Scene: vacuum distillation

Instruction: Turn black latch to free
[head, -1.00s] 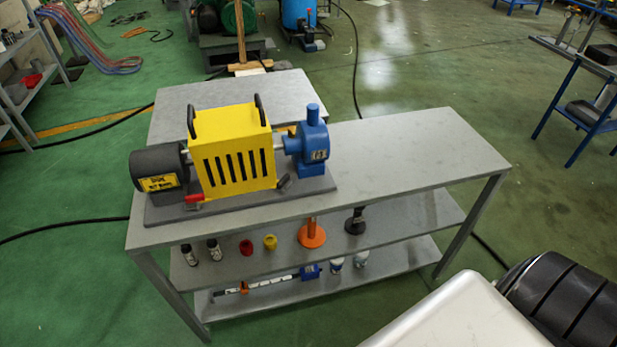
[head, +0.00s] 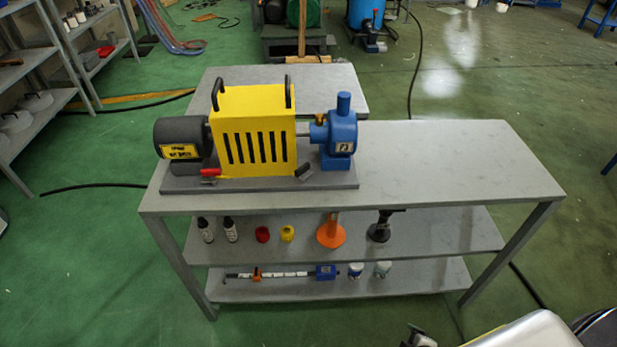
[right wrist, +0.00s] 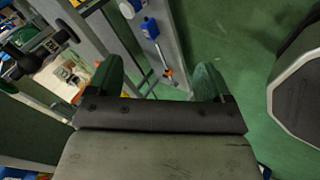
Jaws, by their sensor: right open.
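The black latch (head: 304,171) is a small dark piece at the front right foot of the yellow slotted guard (head: 254,130), on the grey baseplate (head: 270,181). It looks tilted, its right end higher. A red latch (head: 210,173) lies flat at the guard's front left foot. In the right wrist view my right gripper (right wrist: 158,82) is open, its two dark green fingers apart with nothing between them. It is well away from the latch, which I cannot make out in that view. My left gripper is not in view.
The guard stands between a dark motor (head: 180,142) and a blue pump (head: 337,135) on a grey table (head: 460,165). The tabletop to the right is clear. Bottles, caps and an orange funnel-like piece (head: 331,233) stand on the shelf below. Green floor is open in front.

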